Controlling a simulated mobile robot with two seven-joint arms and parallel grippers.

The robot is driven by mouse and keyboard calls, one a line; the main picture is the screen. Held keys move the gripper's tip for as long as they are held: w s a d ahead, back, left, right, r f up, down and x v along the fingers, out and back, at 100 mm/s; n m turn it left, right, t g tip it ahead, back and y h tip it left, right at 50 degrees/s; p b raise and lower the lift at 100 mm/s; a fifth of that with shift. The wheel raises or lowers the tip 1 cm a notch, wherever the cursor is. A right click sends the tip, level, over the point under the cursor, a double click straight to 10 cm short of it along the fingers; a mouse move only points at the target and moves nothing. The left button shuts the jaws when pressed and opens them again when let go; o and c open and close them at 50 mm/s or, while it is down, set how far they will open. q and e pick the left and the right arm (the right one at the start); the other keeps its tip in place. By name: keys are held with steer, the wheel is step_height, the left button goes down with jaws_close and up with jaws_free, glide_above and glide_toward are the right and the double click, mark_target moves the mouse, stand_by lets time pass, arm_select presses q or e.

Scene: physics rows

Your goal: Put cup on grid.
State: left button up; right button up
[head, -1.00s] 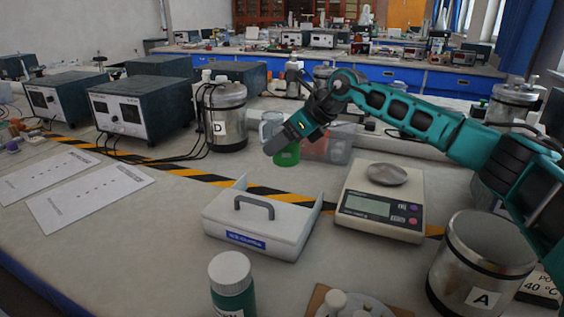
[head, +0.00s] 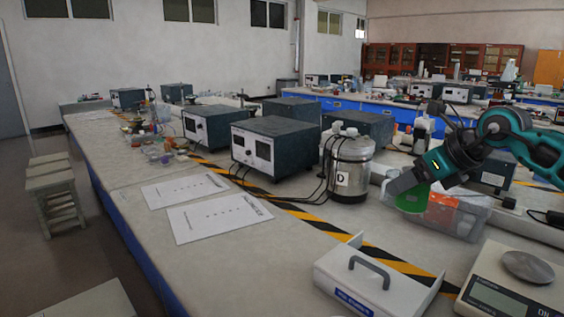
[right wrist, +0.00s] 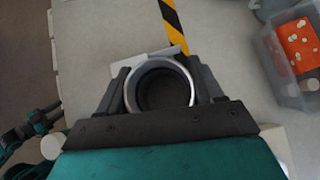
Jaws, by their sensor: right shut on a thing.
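My right gripper (head: 400,189) is shut on a green cup (head: 411,202), held just right of the steel pot marked D. The gripper hides part of the cup in the head view. In the right wrist view the cup's round pale rim (right wrist: 160,64) sits between the two fingers (right wrist: 160,90), its inside dark. I cannot tell for sure which thing is the grid; two white sheets with small dark marks lie on the bench, a farther one (head: 185,190) and a nearer one (head: 218,218).
The steel pot D (head: 348,168) and boxy power supplies (head: 270,147) with cables stand behind the sheets. A clear bin (head: 455,212) is right of the cup. A white handled tray (head: 385,290) and a scale (head: 510,285) are in front. The bench left of the tray is clear.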

arm_select(q)
steer(key=shift+y, duration=0.4)
steer(key=shift+s+a+r+p, duration=0.3)
steer(key=shift+a+r+p, duration=0.5)
steer(key=shift+p, duration=0.8)
steer(key=shift+s+a+r+p, duration=0.25)
steer(key=shift+a+r+p, duration=0.2)
steer(key=shift+r+p, duration=0.85)
arm_select(e)
steer(key=s+a+r+m+h, duration=0.2)
steer(key=s+a+m, duration=0.1)
steer(key=s, duration=0.3)
steer(key=s+a+r+m+t+h, duration=0.1)
steer(key=s+a+r+m+h, duration=0.1)
steer(key=s, duration=0.4)
steer(key=shift+a+r+m+t+h+p, duration=0.35)
steer(key=shift+a+m+h, duration=0.25)
steer(key=shift+a+m, duration=0.4)
arm_select(q)
steer(key=shift+s+d+f, duration=0.1)
steer(key=shift+f, duration=0.3)
arm_select(e)
steer(key=shift+r, duration=0.1)
steer(key=shift+d, duration=0.1)
